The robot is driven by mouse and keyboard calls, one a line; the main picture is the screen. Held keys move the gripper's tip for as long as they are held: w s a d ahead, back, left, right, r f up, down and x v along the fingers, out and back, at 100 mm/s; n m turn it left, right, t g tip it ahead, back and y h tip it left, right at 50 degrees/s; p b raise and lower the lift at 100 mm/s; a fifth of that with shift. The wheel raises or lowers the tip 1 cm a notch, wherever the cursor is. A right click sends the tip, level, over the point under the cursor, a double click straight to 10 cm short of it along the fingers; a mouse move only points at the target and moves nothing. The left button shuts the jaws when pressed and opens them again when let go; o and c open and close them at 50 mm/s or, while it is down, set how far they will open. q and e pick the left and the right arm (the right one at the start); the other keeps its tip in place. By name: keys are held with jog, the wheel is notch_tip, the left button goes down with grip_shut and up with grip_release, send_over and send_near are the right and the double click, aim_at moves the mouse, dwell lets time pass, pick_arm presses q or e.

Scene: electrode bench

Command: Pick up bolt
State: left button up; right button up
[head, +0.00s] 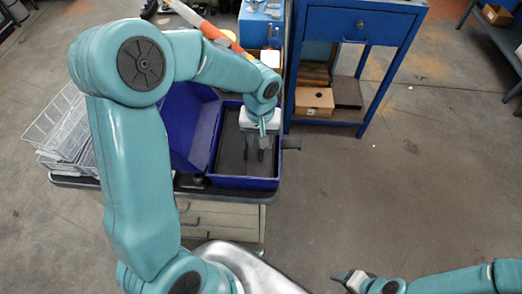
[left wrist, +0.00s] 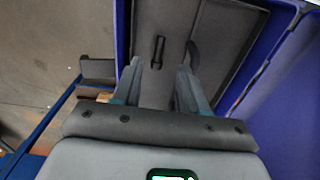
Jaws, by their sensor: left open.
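The bolt (left wrist: 158,50) is a small dark elongated piece on the dark grey floor of a blue box (left wrist: 123,25). In the left wrist view it lies just beyond the tips of my left gripper (left wrist: 163,68), roughly between the two fingers. The fingers are spread apart with nothing between them. In the head view my left gripper (head: 257,150) points down into the blue box (head: 243,183); I cannot make out the bolt there. My right gripper (head: 352,275) is low at the bottom right, away from the box; its jaw opening is unclear.
A dark curved piece (left wrist: 192,53) lies right of the bolt, near the right finger. The blue box stands on a drawer cabinet (head: 220,222). A wire basket (head: 62,135) is left, a blue table (head: 352,25) behind right. Floor at right is clear.

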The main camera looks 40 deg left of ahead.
aim_at(261, 152)
pick_arm(q)
notch_tip(261, 152, down, 4)
jog(key=shift+w+d+f+p, duration=0.1)
jog(key=shift+w+f+p, duration=0.1)
jog(key=shift+p, duration=0.1)
jog(key=shift+s+f, duration=0.15)
jog(key=shift+f, duration=0.2)
jog(key=shift+c, duration=0.2)
grip_shut()
jog(key=shift+r, duration=0.15)
